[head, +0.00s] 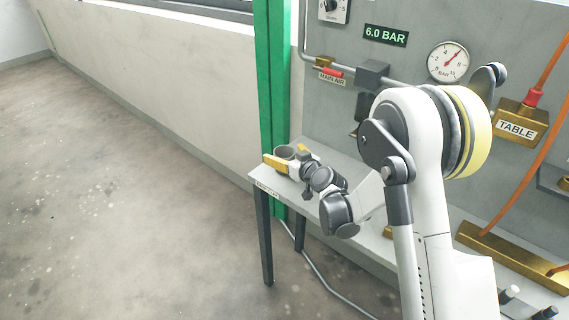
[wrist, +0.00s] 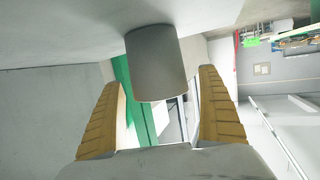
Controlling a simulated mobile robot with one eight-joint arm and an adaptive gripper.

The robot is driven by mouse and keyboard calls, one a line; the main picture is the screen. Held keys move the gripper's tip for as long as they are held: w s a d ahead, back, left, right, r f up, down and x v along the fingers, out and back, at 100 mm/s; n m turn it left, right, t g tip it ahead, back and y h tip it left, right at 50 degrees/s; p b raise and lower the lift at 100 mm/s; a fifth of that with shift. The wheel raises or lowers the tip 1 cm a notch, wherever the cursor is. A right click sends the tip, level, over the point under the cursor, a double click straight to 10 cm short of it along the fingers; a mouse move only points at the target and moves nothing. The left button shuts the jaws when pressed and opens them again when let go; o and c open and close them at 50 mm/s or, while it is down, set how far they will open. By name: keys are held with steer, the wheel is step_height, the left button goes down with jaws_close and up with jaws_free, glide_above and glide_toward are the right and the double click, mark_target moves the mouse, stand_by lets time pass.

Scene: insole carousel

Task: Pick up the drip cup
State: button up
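The drip cup is a plain grey cylinder (wrist: 155,62) in the wrist view, standing between my gripper's two yellow fingers with a visible gap on each side. In the head view the cup (head: 284,152) stands on the end of a narrow grey bench (head: 262,181), partly hidden by the fingers. My gripper (head: 287,156) is open around the cup at bench height, and its open fingers also show in the wrist view (wrist: 158,78). I see no contact between fingers and cup. How deep the cup sits between the fingers is hard to tell.
A green post (head: 272,90) rises just behind the bench end. A grey panel with a pressure gauge (head: 447,62), a main air valve (head: 332,72) and a brass table block (head: 516,124) stands behind my arm. The floor (head: 130,200) to the left is clear.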

steer(key=c, duration=1.2)
